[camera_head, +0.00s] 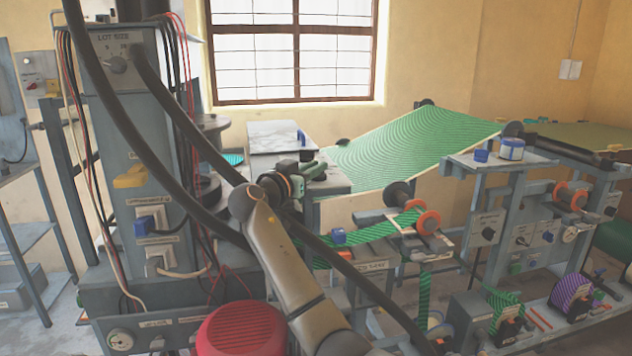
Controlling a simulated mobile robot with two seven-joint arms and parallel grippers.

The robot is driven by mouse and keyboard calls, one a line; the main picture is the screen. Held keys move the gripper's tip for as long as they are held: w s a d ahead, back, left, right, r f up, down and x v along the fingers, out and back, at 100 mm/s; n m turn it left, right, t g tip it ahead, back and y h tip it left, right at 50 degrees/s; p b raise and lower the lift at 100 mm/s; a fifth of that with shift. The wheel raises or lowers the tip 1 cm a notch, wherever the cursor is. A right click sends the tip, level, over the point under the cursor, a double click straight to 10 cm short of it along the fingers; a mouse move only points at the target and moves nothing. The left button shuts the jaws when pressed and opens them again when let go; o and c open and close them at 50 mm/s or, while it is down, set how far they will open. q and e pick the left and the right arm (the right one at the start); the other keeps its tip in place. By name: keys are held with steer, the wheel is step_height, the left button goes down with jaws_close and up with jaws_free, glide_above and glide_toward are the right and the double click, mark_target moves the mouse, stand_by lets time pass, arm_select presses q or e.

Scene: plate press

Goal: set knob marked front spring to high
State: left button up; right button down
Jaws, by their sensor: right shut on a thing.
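My right gripper (312,170) is dark and sits at the end of my grey arm, beside the small grey table in the middle. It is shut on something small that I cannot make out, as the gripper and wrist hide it. I cannot read a label "front spring" anywhere. Small knobs with labels too small to read show on the right machine, among them a dark knob (488,233) on a grey box and a pale knob (522,241) on the panel beside it. My left gripper is not in view.
A grey column with a LOT SIZE knob (117,65) stands at left. A red ribbed motor (243,328) is at the bottom. A green striped web (410,145) slopes behind. Rollers and spools fill the right.

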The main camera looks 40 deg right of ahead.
steer(key=shift+w+m+g, duration=0.15)
steer(key=shift+m+g, duration=0.45)
steer(key=shift+g, duration=0.3)
steer(key=shift+m+g+h+b, duration=0.45)
steer(key=shift+m+g, duration=0.15)
steer(key=shift+g, duration=0.3)
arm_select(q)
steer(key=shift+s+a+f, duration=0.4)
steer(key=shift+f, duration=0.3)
arm_select(e)
steer(key=shift+w+g, duration=0.1)
steer(key=shift+g, duration=0.2)
steer(key=shift+r+m+g, duration=0.1)
steer(key=shift+m+g, duration=0.4)
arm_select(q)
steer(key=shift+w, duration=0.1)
arm_select(e)
steer(key=c, duration=0.9)
jaws_free()
steer(key=shift+o, duration=0.2)
